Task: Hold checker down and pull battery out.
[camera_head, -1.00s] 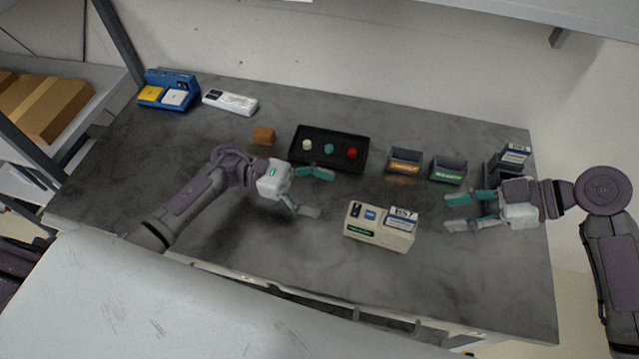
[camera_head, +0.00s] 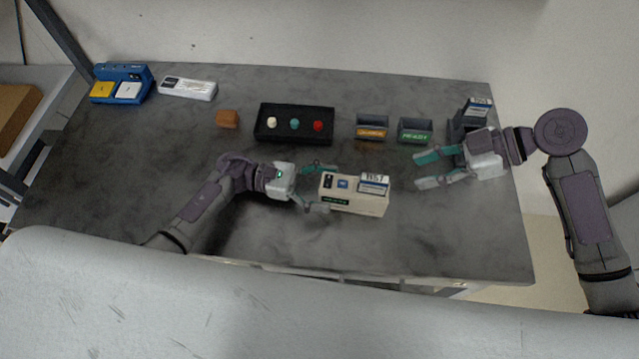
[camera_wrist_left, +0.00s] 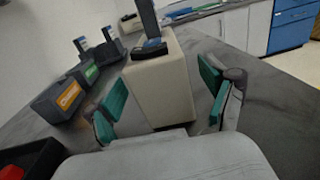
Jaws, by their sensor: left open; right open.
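The checker (camera_head: 350,203) is a cream box on the grey table, with a battery (camera_head: 374,184) labelled in white and blue standing up from its top right. A green label is on its front. My left gripper (camera_head: 324,187) is open at the checker's left end, its fingers to either side of that end. In the left wrist view the checker (camera_wrist_left: 160,90) stands between the open fingers, with the battery (camera_wrist_left: 148,18) rising above it. I cannot tell whether the fingers touch it. My right gripper (camera_head: 427,170) is open and empty, to the right of the checker and apart from it.
Behind are a black tray (camera_head: 294,138) with coloured knobs, an orange-labelled bin (camera_head: 372,122) and a green-labelled bin (camera_head: 415,126). A dark holder (camera_head: 459,123) stands behind my right gripper. An orange block (camera_head: 227,118), white device (camera_head: 188,88) and blue charger (camera_head: 126,72) are further left.

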